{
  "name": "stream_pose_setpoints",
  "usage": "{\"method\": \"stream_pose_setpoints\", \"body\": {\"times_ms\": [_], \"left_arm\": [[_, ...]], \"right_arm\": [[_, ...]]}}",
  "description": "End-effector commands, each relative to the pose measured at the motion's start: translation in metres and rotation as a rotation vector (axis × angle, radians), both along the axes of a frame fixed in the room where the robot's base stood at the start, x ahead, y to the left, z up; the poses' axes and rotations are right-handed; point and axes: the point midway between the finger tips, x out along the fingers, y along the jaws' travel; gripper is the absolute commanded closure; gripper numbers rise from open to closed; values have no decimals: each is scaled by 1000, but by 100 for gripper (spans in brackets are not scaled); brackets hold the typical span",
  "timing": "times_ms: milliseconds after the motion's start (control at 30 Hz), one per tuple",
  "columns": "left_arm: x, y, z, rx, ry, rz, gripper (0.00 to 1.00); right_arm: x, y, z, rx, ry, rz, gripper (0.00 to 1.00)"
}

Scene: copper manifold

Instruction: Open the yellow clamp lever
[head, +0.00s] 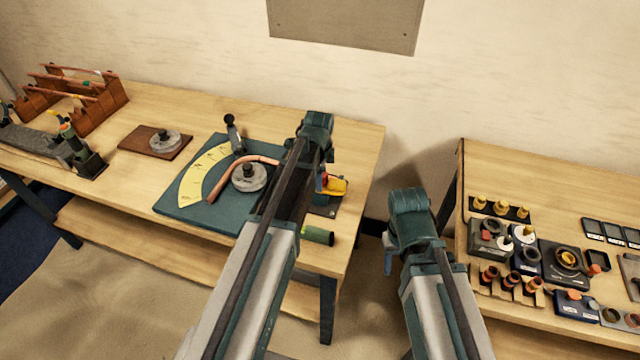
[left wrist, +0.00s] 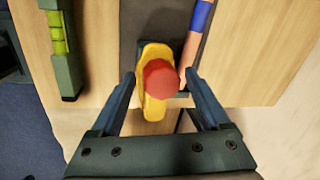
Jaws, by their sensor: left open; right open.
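The yellow clamp lever (left wrist: 153,105) with its round red knob (left wrist: 160,78) shows in the left wrist view, and its yellow part also shows in the head view (head: 336,187), partly behind my left arm. My left gripper (left wrist: 161,75) is open, with one finger on each side of the lever and knob. I cannot tell whether a finger touches it. A copper tube (left wrist: 196,42) with a blue band runs just beside the lever. In the head view my left fingers are hidden by the arm. My right gripper (head: 389,262) is open and empty, over the gap between the benches.
The teal bending board (head: 185,208) with a yellow scale and grey disc lies left of the clamp. A green level (head: 318,235) lies near the bench's front edge. Copper racks (head: 75,90) stand far left. The right bench (head: 490,160) holds many small parts.

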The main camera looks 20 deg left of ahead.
Motion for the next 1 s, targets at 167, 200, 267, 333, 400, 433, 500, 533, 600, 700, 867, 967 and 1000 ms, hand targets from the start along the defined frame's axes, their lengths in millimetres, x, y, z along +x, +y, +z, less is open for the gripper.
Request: {"method": "stream_pose_setpoints", "body": {"times_ms": [167, 200, 267, 333, 400, 433, 500, 533, 600, 700, 867, 967, 1000], "left_arm": [[1, 0, -6, 0, 0, 0, 21], [1, 0, -6, 0, 0, 0, 21], [1, 0, -5, 0, 0, 0, 21], [1, 0, -5, 0, 0, 0, 21], [1, 0, -5, 0, 0, 0, 31], [1, 0, -5, 0, 0, 0, 37], [1, 0, -5, 0, 0, 0, 49], [1, 0, -5, 0, 0, 0, 55], [1, 0, -5, 0, 0, 0, 67], [1, 0, -5, 0, 0, 0, 85], [1, 0, -5, 0, 0, 0, 100], [1, 0, -5, 0, 0, 0, 100], [1, 0, -5, 0, 0, 0, 100]], "right_arm": [[0, 0, -6, 0, 0, 0, 50], [0, 0, -6, 0, 0, -1, 50], [0, 0, -5, 0, 0, -1, 50], [0, 0, -5, 0, 0, -1, 50], [0, 0, -5, 0, 0, -1, 50], [0, 0, -5, 0, 0, -1, 50], [0, 0, -5, 0, 0, -1, 50], [0, 0, -5, 0, 0, -1, 50], [0, 0, -5, 0, 0, -1, 50], [0, 0, -5, 0, 0, -1, 50], [0, 0, -5, 0, 0, -1, 50], [0, 0, -5, 0, 0, -1, 50], [0, 0, -5, 0, 0, -1, 50]]}}
